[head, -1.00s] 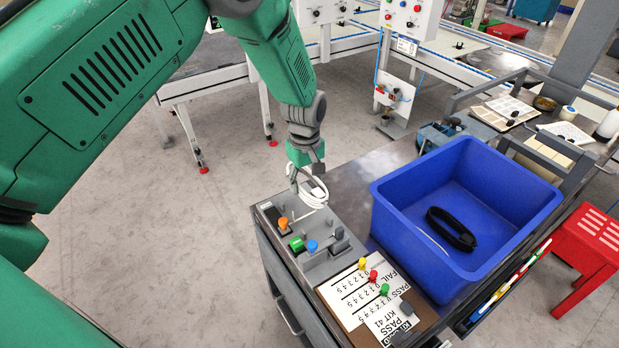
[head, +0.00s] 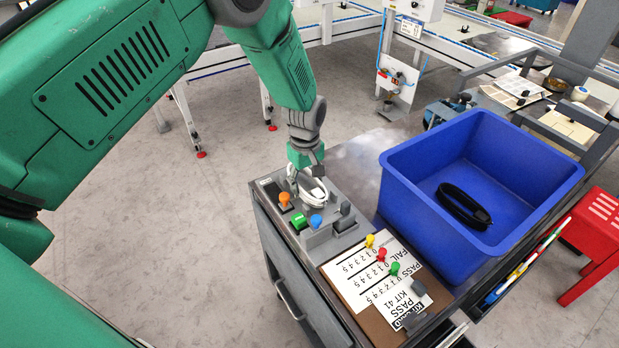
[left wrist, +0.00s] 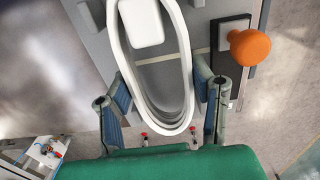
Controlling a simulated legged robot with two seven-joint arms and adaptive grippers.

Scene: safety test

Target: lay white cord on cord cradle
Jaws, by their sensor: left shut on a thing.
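The white cord (head: 317,196) is a coiled oval loop with a white block at one end. It hangs low at the far end of the grey fixture panel on the bench. My left gripper (head: 304,180) is shut on the cord from above. In the left wrist view the coil (left wrist: 172,115) lies between the two fingers of the gripper (left wrist: 160,86), with its white block (left wrist: 140,22) towards the top. I cannot tell whether the cord touches the panel. The cord cradle is not clearly distinguishable; the gripper and cord cover part of the panel. My right gripper is not in view.
The panel carries an orange knob (head: 284,199), a green block (head: 299,221) and a blue knob (head: 316,221). A blue bin (head: 400,205) with a black cord (head: 463,206) stands to the right. A marked board (head: 352,284) with coloured pegs lies in front.

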